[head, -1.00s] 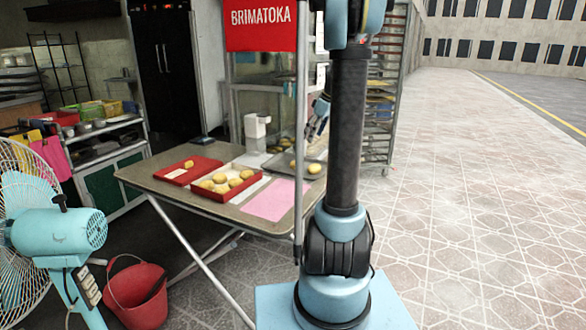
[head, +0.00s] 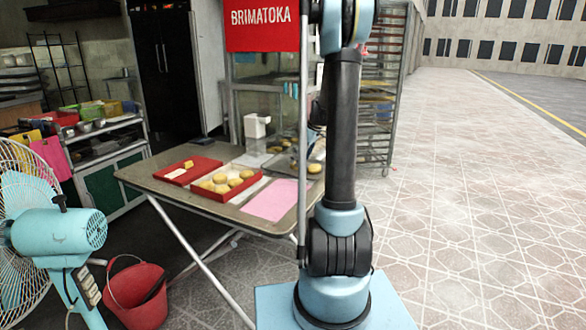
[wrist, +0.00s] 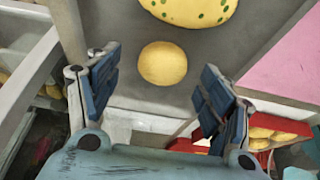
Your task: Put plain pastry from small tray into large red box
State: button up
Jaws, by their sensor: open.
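A plain round yellow pastry (wrist: 162,64) lies on the grey small tray (wrist: 130,92) in the wrist view. My open gripper (wrist: 158,70) has one finger to each side of it, with gaps on both sides. A pastry with green dots (wrist: 188,9) lies beyond it on the same tray. In the head view the small tray (head: 281,163) is on the table, partly behind my arm, with a pastry (head: 315,168) at its right. My gripper is hidden there by my arm. The large red box (head: 207,191) holds several yellow pastries.
A pink sheet (head: 268,200) lies at the table's front right, beside the tray. A white container (head: 257,126) stands behind the tray. A metal pole rises in front of the table.

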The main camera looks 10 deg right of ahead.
jog(key=shift+x, duration=1.25)
jog(key=shift+s, duration=0.1)
jog(key=c, duration=1.2)
jog(key=shift+o, duration=0.2)
jog(key=shift+r, duration=0.2)
